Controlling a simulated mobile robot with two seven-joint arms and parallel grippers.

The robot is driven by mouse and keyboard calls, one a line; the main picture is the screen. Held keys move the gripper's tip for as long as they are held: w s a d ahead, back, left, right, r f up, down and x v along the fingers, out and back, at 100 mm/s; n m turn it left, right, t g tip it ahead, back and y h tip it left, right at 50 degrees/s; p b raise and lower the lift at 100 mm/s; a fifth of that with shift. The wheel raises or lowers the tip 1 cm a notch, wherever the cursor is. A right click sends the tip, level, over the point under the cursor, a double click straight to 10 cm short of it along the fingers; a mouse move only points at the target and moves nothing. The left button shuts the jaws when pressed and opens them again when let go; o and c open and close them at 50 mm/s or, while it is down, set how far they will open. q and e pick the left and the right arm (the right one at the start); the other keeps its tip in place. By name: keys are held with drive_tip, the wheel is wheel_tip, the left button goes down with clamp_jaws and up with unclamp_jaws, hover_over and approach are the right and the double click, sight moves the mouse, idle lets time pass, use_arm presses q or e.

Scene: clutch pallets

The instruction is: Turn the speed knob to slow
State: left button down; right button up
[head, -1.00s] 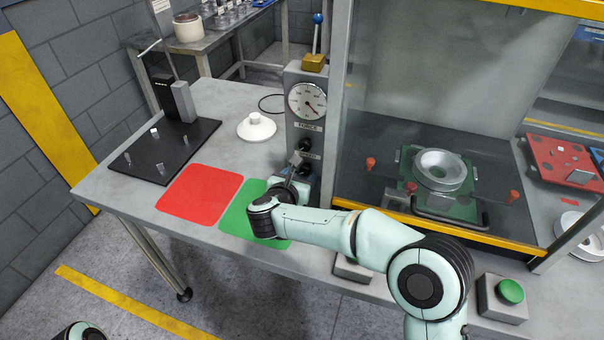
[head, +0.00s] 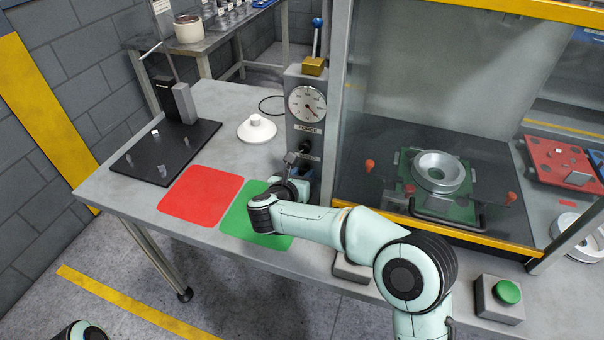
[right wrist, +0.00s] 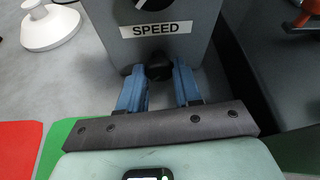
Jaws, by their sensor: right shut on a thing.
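The speed knob (right wrist: 159,72) is small and black, on the grey control post (head: 294,122) just below the white SPEED label (right wrist: 154,29). My right gripper (right wrist: 159,66) has its blue fingers on either side of the knob and is shut on it. In the head view my right gripper (head: 304,178) is at the foot of the post, and my wrist hides the knob there. The knob's pointer and the slow mark cannot be made out. My left gripper is out of view.
A second black knob (right wrist: 150,3) with a white pointer sits above the SPEED label. A dial gauge (head: 307,103) and a blue-tipped lever (head: 317,40) are higher on the post. A white domed part (head: 257,129) stands to the left. The glazed press enclosure (head: 440,100) is close on the right.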

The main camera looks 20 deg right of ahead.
drive_tip(key=o, duration=1)
drive_tip(key=shift+o, duration=0.2)
drive_tip(key=v, duration=1.3)
drive_tip(key=shift+s+a+r, duration=0.1)
drive_tip(key=shift+s, duration=0.05)
